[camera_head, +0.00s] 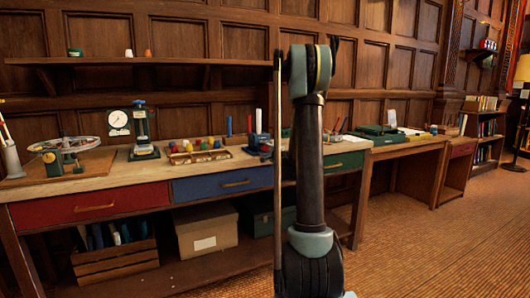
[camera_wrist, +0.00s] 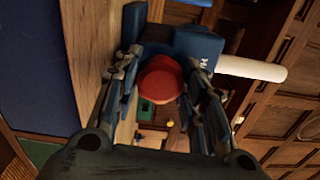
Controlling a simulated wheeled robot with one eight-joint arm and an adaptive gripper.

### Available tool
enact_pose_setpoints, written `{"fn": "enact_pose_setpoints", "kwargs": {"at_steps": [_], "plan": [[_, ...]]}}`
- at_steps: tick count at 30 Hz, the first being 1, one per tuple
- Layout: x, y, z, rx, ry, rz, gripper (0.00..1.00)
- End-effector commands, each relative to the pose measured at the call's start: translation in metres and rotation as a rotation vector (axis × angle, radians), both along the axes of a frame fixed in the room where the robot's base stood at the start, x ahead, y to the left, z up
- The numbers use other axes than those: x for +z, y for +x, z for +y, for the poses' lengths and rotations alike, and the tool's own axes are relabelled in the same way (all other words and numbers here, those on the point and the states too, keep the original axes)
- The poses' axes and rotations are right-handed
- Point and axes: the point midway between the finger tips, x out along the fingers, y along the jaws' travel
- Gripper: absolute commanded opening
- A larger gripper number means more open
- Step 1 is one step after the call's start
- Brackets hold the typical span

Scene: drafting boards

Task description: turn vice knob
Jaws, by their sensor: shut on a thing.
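In the wrist view, the red round knob (camera_wrist: 160,80) sits between the two fingers of my gripper (camera_wrist: 161,77), which is shut on it. The dark blue vice body (camera_wrist: 198,46) is just beyond the knob, partly covered by the fingers. In the head view my own arm stands in front of this part of the bench, so my gripper and the knob are hidden there.
A white cylinder (camera_wrist: 250,68) sticks out beside the vice. The wooden bench (camera_head: 120,176) also bears a round gauge (camera_head: 118,122), a green-based press (camera_head: 143,153) and a tray of coloured pieces (camera_head: 197,156). A blue drawer (camera_head: 222,184) is below.

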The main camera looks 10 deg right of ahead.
Motion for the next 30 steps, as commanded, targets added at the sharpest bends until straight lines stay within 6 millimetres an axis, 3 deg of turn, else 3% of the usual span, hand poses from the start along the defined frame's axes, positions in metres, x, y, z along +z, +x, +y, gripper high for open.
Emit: {"fn": "enact_pose_setpoints", "kwargs": {"at_steps": [30], "plan": [[-0.0025, -0.0013, 0.0006, -0.001, 0.876, 0.286, 0.14]]}}
